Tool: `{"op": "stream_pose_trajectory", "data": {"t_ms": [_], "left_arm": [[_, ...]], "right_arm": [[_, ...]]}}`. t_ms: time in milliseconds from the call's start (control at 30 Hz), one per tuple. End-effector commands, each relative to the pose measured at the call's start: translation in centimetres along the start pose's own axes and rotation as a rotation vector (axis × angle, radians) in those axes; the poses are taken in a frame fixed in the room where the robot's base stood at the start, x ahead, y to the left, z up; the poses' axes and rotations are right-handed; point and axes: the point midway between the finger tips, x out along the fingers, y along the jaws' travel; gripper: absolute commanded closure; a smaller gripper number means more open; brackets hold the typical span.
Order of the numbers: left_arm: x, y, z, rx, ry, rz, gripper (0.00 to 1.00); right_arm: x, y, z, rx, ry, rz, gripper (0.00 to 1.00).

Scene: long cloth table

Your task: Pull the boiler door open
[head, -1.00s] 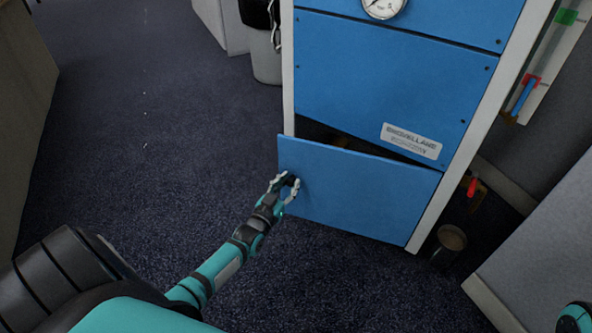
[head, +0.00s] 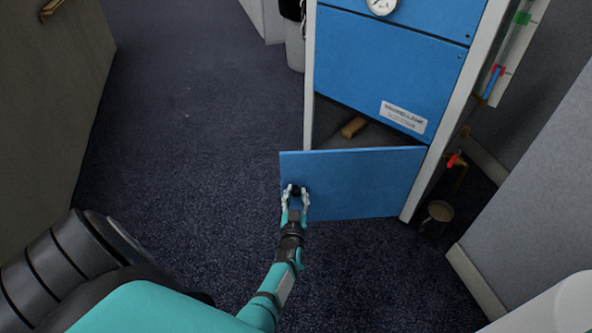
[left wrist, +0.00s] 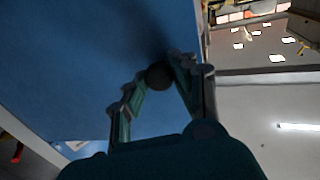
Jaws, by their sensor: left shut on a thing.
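The boiler (head: 385,68) is a blue panelled cabinet with a pale frame, at the upper right of the head view. Its low blue door (head: 362,178) stands partly open, swung out on its right side, with a dark gap behind its top edge. My left gripper (head: 295,190) is shut on the dark round door knob (left wrist: 158,75) near the door's free left edge. In the left wrist view both fingers close around the knob, and the blue door fills the upper left. My right gripper is not in view.
A brown object (head: 353,127) lies inside the opening. A brown cup-like container (head: 436,217) and a red-handled valve (head: 454,160) are right of the boiler. A grey wall (head: 530,190) bounds the right side. Dark carpet (head: 190,130) to the left is clear.

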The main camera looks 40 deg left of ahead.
Motion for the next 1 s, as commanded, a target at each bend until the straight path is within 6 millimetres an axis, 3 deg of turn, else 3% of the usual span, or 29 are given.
{"op": "stream_pose_trajectory", "data": {"t_ms": [367,400,567,1000], "left_arm": [[0.13,-0.23,-0.21,-0.001,0.007,-0.008,1.0],[0.13,-0.23,-0.21,-0.001,0.007,-0.008,0.69],[0.1,-0.15,-0.16,-0.001,0.005,-0.006,0.49],[0.09,-0.28,-0.07,0.003,0.004,0.029,0.49]], "right_arm": [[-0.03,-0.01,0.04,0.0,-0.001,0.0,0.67],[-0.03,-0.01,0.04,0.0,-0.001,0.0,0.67],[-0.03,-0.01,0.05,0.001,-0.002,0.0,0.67],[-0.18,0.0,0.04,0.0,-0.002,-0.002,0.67]]}}
